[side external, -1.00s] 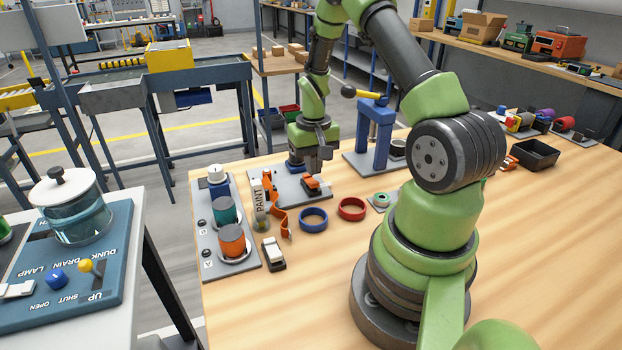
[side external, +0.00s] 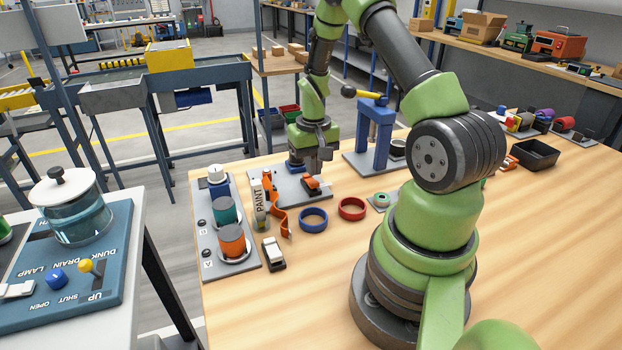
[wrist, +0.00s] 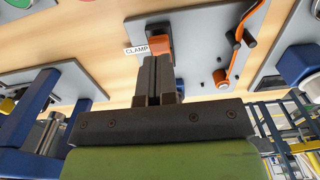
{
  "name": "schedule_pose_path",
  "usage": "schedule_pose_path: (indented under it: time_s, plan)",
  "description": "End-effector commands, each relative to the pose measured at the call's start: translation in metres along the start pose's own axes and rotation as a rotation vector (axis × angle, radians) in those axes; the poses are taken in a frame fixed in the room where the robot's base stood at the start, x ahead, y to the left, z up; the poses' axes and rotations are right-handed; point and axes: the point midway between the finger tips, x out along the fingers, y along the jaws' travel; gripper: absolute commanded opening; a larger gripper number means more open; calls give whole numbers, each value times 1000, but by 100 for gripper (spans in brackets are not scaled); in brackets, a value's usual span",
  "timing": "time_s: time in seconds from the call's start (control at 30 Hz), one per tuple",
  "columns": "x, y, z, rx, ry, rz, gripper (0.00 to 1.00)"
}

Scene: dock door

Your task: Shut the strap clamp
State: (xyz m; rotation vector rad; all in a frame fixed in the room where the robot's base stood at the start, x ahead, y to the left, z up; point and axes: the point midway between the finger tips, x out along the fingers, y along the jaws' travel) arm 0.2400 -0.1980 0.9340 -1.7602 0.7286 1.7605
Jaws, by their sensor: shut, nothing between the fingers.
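The strap clamp is a grey plate (side external: 264,187) near the bench's far left edge, with an orange strap (side external: 278,216) hanging over its near side. The strap also shows in the wrist view (wrist: 243,45). An orange clamp handle (side external: 317,186) sits at the plate's right end and appears in the wrist view (wrist: 160,45) beside a "CLAMP" label (wrist: 137,50). My gripper (side external: 309,172) is shut and empty, pointing down at the handle. In the wrist view its fingertips (wrist: 156,60) overlap the handle's edge; I cannot tell whether they touch. The handle is partly hidden.
A blue press frame (side external: 373,132) stands right of the clamp. Blue (side external: 313,219) and red (side external: 352,209) rings lie in front.

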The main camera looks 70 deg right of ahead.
Motion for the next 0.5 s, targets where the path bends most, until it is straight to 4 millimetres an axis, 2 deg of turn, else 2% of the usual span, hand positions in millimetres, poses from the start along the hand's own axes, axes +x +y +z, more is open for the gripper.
schedule_pose_path:
  time_s: [0.5]
  plan:
    - [8,0,0,0,0,0,0]
